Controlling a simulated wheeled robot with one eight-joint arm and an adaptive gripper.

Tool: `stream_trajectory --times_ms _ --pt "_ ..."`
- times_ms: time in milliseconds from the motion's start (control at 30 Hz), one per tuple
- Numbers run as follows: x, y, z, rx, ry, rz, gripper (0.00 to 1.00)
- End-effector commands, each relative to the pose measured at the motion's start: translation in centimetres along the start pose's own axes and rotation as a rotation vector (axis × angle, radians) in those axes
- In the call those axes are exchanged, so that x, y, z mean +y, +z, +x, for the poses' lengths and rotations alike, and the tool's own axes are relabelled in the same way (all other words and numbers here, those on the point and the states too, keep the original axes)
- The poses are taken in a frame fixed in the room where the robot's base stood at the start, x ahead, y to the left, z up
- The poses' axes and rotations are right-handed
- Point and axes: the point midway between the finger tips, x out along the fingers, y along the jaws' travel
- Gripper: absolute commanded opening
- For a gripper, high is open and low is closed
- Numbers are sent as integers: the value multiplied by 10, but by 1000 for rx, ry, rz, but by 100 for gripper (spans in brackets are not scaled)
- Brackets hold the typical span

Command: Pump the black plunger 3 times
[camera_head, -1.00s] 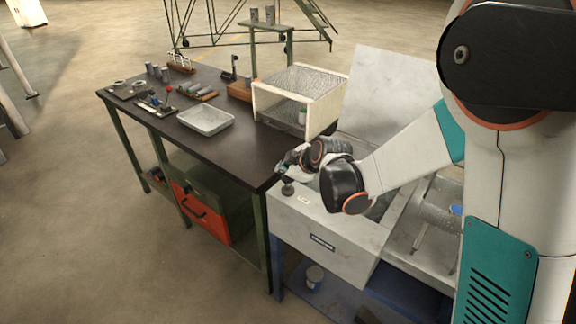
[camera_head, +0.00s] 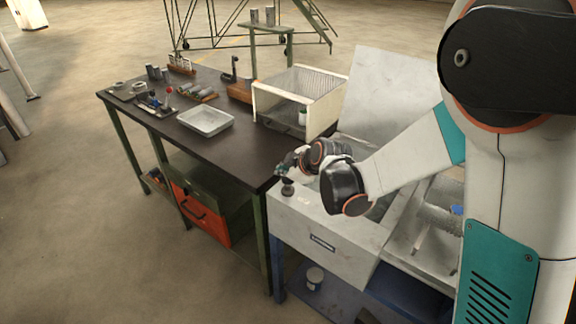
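The black plunger (camera_head: 288,187) is a small dark knob standing on the left front corner of the grey furnace-side cabinet (camera_head: 325,236). My gripper (camera_head: 284,172) is right above the plunger, at the end of my arm reaching in from the right. Its fingers are small and dark here, and I cannot tell whether they are open or shut, or whether they touch the plunger. The plunger's dark base shows below the gripper.
A dark workbench (camera_head: 175,132) stands left of the cabinet. It holds a metal tray (camera_head: 206,120), a white mesh box (camera_head: 300,98) and several small tools. An orange drawer (camera_head: 200,214) is under the bench.

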Motion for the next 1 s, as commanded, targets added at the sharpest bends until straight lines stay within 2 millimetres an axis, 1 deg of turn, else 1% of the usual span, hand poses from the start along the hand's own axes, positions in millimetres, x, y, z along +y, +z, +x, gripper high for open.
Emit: stream_trajectory --times_ms 333,467,1000 --pt "3 0 -1 -3 1 -1 0" --pt "6 -3 -5 -2 1 -1 0" --pt "30 -28 -39 0 2 0 0"
